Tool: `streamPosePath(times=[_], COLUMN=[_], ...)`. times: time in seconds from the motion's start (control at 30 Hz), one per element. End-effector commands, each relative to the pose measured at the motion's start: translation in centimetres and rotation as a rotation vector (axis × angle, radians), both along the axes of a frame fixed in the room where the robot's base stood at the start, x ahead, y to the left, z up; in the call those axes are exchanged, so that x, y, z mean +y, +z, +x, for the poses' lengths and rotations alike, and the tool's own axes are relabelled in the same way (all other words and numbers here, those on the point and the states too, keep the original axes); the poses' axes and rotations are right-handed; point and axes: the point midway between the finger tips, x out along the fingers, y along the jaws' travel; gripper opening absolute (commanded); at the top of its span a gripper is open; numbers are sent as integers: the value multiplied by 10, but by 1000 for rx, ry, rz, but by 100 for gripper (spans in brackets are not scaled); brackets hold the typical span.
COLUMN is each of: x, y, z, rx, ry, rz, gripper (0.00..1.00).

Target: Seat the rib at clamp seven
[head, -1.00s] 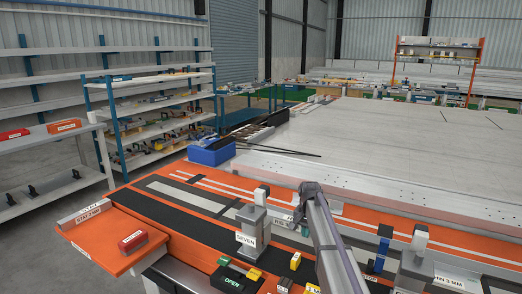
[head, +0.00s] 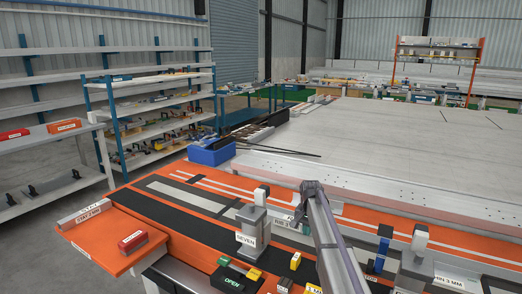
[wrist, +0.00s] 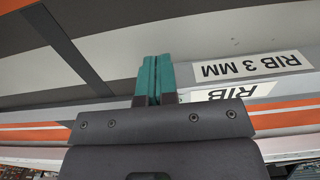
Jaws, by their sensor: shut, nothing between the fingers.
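In the head view my arm mostly hides the fingertips. Whether they touch the strip cannot be told.
A blue post (head: 382,248) and another clamp (head: 419,255) stand to the right. A red block (head: 132,240) lies on the left shelf; a blue bin (head: 211,151) stands behind.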

Motion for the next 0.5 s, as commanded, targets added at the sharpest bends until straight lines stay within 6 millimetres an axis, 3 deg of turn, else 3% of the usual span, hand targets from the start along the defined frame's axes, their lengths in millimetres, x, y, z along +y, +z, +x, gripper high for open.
streamPosePath(times=[0.5], x=[-5], y=[0], z=[9], rx=[0], ry=[0], rz=[0], gripper=[0])
